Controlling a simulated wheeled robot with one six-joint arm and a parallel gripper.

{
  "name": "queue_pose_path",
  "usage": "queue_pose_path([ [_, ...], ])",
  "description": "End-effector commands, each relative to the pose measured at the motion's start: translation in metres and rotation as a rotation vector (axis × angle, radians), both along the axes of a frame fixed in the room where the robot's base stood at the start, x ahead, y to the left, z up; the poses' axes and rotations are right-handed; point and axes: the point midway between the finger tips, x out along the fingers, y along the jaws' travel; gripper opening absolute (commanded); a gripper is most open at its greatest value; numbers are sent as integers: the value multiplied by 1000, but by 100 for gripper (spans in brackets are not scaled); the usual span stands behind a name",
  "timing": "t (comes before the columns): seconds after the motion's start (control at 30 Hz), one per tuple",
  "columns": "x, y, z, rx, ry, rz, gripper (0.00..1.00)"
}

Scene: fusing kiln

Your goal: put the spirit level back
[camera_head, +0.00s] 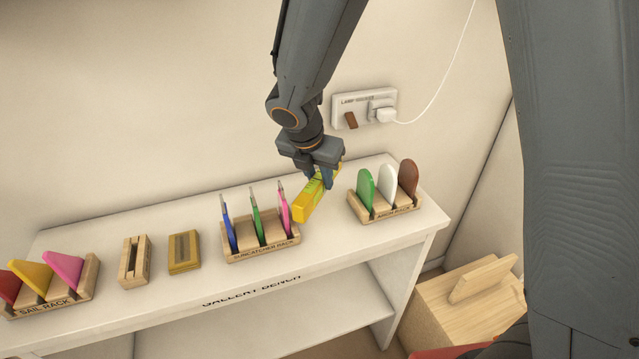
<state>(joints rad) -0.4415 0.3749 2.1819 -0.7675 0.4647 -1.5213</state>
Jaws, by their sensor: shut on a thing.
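The yellow spirit level (306,206) is held in my gripper (322,176), which is shut on it near its upper right end. The level is tilted, its near end pointing down and left, and it appears to be above the white bench (330,235), between the suncatcher rack (262,246) and the arch rack (386,211). A yellow-brown block with a dark recess (184,265) and a slotted wooden holder (134,277) stand left of the suncatcher rack. The slotted holder looks empty. The fingers hide part of the level.
The suncatcher rack holds blue, green and pink upright pieces close to the level. The arch rack holds green, white and brown pieces. The sail rack (52,305) stands at the far left. A wall socket panel (364,108) with a plugged white cord is behind my gripper.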

Motion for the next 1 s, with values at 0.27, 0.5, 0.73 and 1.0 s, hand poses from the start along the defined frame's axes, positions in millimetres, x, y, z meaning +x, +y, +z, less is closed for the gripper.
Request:
queue_pose_path([
  [0.27,0,0,-20,0,0,0,0],
  [0.5,0,0,-21,0,0,0,0],
  [0.73,0,0,-23,0,0,0,42],
  [1.0,0,0,-22,0,0,0,42],
])
